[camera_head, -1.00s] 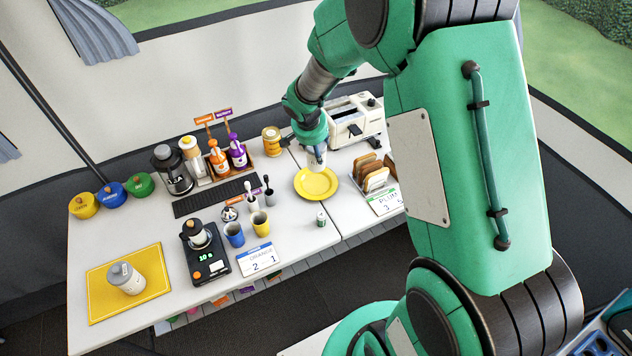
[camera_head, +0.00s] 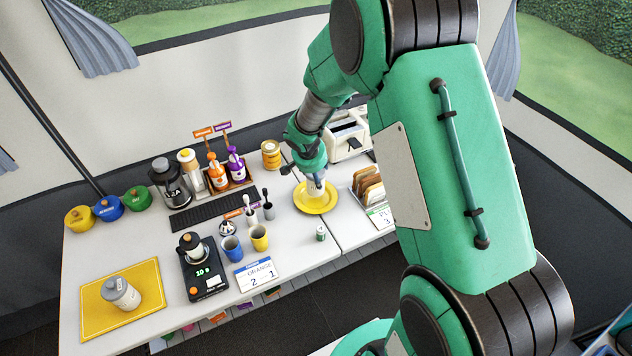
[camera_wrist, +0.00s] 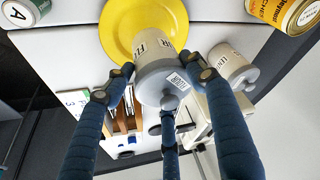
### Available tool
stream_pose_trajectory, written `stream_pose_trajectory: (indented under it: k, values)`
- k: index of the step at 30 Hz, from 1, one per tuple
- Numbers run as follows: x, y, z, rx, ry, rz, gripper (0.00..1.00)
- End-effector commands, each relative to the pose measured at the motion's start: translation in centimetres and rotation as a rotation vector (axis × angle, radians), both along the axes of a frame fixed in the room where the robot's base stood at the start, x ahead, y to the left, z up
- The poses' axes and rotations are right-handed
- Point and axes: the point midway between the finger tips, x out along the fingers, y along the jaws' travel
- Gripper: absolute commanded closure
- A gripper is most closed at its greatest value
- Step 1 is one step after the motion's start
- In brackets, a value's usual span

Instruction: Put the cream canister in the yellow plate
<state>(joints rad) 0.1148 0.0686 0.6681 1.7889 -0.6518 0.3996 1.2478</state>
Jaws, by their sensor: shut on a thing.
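My gripper (camera_head: 316,178) is shut on a cream canister with a grey lid (camera_wrist: 160,82). The canister is upright or nearly so, and the blue fingers grip around its lid end in the wrist view. The round yellow plate (camera_wrist: 128,28) lies directly beyond it there. In the head view the canister is small and partly hidden by my gripper, over the far part of the yellow plate (camera_head: 316,207). I cannot tell whether its base touches the plate. A second cream canister with a grey lid (camera_wrist: 232,62) stands to the right in the wrist view.
A toaster (camera_head: 348,138) is behind the plate, and a rack of bread slices (camera_head: 368,186) stands to its right. A yellow tin (camera_head: 271,155) stands behind left. A small green-and-white can (camera_head: 321,233) and yellow cup (camera_head: 259,238) are in front.

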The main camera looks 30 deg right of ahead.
Motion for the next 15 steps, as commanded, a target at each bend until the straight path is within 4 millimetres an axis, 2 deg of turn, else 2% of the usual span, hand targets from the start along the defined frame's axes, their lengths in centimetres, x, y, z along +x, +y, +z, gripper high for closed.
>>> stream_pose_trajectory:
  k: [10,15]
  values:
    - [-0.1,0.0,-3.2,0.001,0.002,0.001,0.95]
    - [0.0,0.0,-3.8,0.000,0.000,0.000,0.95]
